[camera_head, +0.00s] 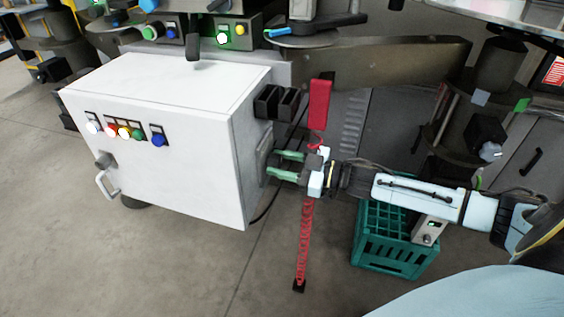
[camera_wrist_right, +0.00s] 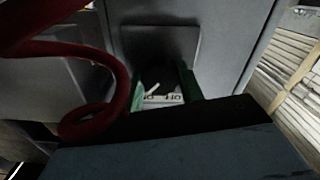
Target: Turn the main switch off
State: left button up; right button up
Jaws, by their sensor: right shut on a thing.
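The main switch is a dark knob (camera_wrist_right: 158,76) over a white label plate (camera_wrist_right: 163,99) on the side of the white cabinet (camera_head: 160,85). A pale mark shows on the knob, but I cannot read its position for sure. My right gripper (camera_head: 272,165) reaches in from the right at the cabinet's right side. In the right wrist view its green fingers (camera_wrist_right: 163,88) stand on either side of the knob, shut on it. In the head view the knob is hidden by the fingers and the cabinet side. My left gripper is not in view.
A red coiled cable (camera_head: 306,230) hangs beside my right gripper, below a red handset (camera_head: 320,102), and crosses the wrist view's left side. A green crate (camera_head: 392,260) stands under my right arm. Lit push buttons (camera_head: 124,132) and a handle (camera_head: 105,184) are on the cabinet front.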

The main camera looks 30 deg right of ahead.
jog(key=n+p, duration=0.2)
jog(key=n, duration=0.2)
jog(key=shift+r+n, duration=0.1)
jog(key=shift+n, duration=0.2)
jog(key=shift+n+p, duration=0.4)
jog(key=shift+n, duration=0.5)
jog(key=n, duration=0.2)
jog(key=shift+n, duration=0.3)
jog(key=n, duration=0.2)
jog(key=shift+n, duration=0.4)
jog(key=n, duration=0.3)
jog(key=shift+n, duration=0.9)
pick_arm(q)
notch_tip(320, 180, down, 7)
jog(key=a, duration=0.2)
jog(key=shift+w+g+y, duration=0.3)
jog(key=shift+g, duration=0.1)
pick_arm(e)
jog(key=shift+n, duration=0.3)
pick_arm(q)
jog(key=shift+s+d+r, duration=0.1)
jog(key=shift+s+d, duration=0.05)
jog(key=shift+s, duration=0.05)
